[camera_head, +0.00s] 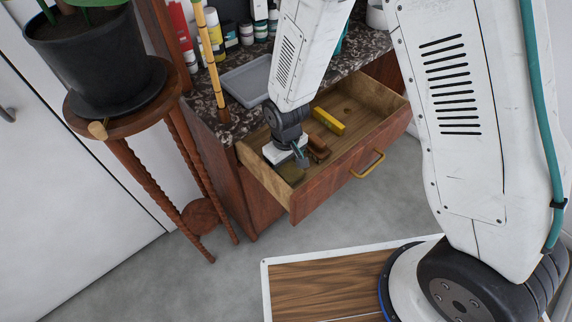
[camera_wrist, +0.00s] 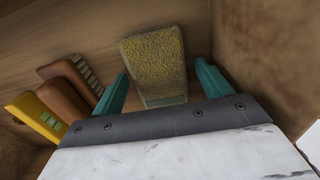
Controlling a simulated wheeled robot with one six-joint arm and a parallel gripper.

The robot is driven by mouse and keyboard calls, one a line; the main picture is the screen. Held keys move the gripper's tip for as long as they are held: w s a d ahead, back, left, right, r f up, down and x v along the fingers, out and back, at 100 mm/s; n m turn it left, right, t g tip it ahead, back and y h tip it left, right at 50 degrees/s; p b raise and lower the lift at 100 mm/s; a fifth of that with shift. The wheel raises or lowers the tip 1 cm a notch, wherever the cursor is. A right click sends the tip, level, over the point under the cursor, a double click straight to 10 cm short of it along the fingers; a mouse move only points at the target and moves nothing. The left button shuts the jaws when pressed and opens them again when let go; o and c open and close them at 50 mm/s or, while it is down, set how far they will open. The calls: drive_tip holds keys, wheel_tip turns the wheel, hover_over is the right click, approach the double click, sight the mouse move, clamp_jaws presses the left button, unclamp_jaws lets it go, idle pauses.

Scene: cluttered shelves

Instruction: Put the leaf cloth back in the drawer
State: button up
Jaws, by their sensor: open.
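The olive-yellow fuzzy block that looks like the leaf cloth (camera_wrist: 155,62) lies on the drawer floor near the corner; it also shows in the head view (camera_head: 291,173). The wooden drawer (camera_head: 352,165) is pulled open below the counter. My gripper (camera_wrist: 161,68) is open inside the drawer, with one teal finger on each side of the cloth. I see no clear contact between fingers and cloth. In the head view my gripper (camera_head: 300,160) is low at the drawer's left end, partly hiding what lies there.
A yellow item (camera_head: 328,121) and brown brush-like items (camera_head: 318,150) lie in the drawer beside my gripper. A grey tray (camera_head: 247,82) and several bottles stand on the speckled counter (camera_head: 213,112). A potted plant (camera_head: 92,58) on a wooden stand is at left. The drawer's right part looks empty.

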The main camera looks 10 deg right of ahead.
sight(286, 167)
wheel_tip(286, 167, up, 12)
idle(0.4)
drive_tip(key=s+d+r+m, duration=0.2)
drive_tip(key=d+r, duration=0.4)
drive_tip(key=r, duration=0.2)
drive_tip(key=s+d+r+m, duration=0.1)
drive_tip(key=s+d+r, duration=0.2)
drive_tip(key=d+r, duration=0.35)
drive_tip(key=s+d+r+m, duration=0.2)
drive_tip(key=s+d+r, duration=0.2)
drive_tip(key=s, duration=0.3)
drive_tip(key=s+d+r+m+t, duration=0.1)
drive_tip(key=s+d+r, duration=0.3)
drive_tip(key=s, duration=0.3)
drive_tip(key=shift+s+d+r+m, duration=0.2)
drive_tip(key=shift+s+r+m, duration=0.05)
drive_tip(key=shift+r+m, duration=0.2)
drive_tip(key=shift+c, duration=0.3)
